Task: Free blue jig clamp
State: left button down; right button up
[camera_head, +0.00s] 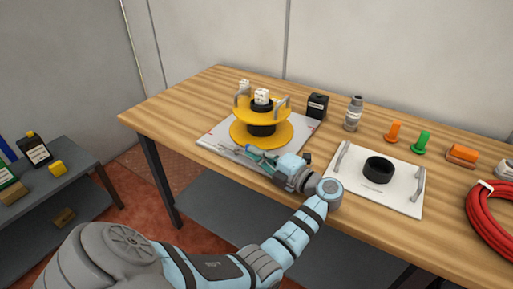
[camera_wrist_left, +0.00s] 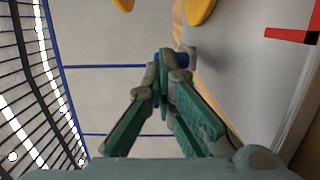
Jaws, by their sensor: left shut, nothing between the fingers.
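The blue clamp (camera_wrist_left: 181,60) shows in the left wrist view as a small blue part beside a grey block (camera_wrist_left: 192,54), at the edge of the grey board. My fingers partly cover it. I cannot make it out in the head view. My left gripper (camera_head: 232,150) is at the front edge of the board (camera_head: 212,137). In the left wrist view its fingertips (camera_wrist_left: 166,58) are together with nothing between them, right beside the blue part; I cannot tell whether they touch it. My right gripper is not in view.
A yellow dispenser (camera_head: 278,133) with a black core stands on the board. To the right are a white plate (camera_head: 348,181) with a black ring (camera_head: 378,169), a black box (camera_head: 317,106), a grey bottle (camera_head: 353,113) and a red hose coil (camera_head: 481,222).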

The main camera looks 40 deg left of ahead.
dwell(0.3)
pick_arm(q)
jog(key=d, duration=0.7)
jog(key=shift+w+d, duration=0.15)
jog(key=shift+d, duration=0.15)
dwell(0.5)
